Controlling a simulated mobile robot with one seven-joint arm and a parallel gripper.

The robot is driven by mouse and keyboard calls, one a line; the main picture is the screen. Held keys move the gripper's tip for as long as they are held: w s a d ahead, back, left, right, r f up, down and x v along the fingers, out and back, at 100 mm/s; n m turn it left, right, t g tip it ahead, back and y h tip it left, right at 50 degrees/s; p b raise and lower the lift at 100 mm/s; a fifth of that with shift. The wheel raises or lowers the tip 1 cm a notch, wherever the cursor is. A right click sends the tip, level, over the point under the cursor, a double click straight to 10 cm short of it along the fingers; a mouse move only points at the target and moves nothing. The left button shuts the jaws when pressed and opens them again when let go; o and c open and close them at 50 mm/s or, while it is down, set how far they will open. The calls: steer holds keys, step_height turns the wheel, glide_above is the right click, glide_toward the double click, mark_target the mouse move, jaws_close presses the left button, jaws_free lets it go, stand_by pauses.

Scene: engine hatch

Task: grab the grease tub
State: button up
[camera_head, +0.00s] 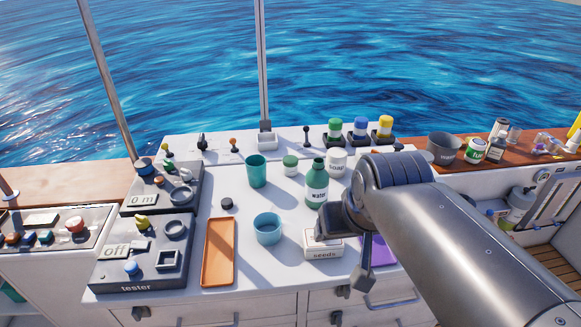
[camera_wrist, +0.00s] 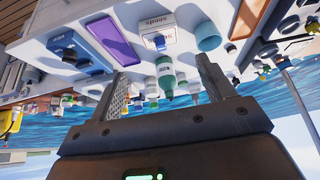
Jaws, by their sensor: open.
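No label reading grease is legible, so I cannot tell for sure which container is the grease tub. A small white jar with a green lid (camera_head: 290,165) stands on the white counter behind the green water bottle (camera_head: 317,185). A white tub marked soap (camera_head: 337,163) is to its right. My gripper (camera_wrist: 164,68) is open, its two fingers spread wide in the wrist view. The upside-down water bottle (camera_wrist: 165,77) shows between the fingers, beyond them, and nothing is held.
A teal cup (camera_head: 256,171), a blue cup (camera_head: 268,228), a seeds box (camera_head: 322,245) and an orange tray (camera_head: 219,252) share the counter. A grey pot (camera_head: 443,148) and a green-labelled can (camera_head: 474,150) stand on the wooden ledge at right. Control boxes (camera_head: 140,255) fill the left.

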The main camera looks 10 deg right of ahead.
steer(key=w+r, duration=0.3)
steer(key=w, duration=0.9)
steer(key=g, duration=0.1)
glide_above(291, 161)
steer(key=s, duration=0.3)
step_height(291, 161, down, 16)
steer(key=x, duration=0.4)
steer(key=shift+w+a+f, duration=0.1)
steer(key=shift+w+a, duration=0.15)
steer(key=shift+a, duration=0.05)
steer(key=x, duration=0.5)
steer(key=shift+w+d+f, duration=0.1)
steer(key=shift+d+f, duration=0.2)
steer(key=shift+f, duration=0.1)
steer(key=shift+c, duration=0.2)
steer(key=c, duration=1.1)
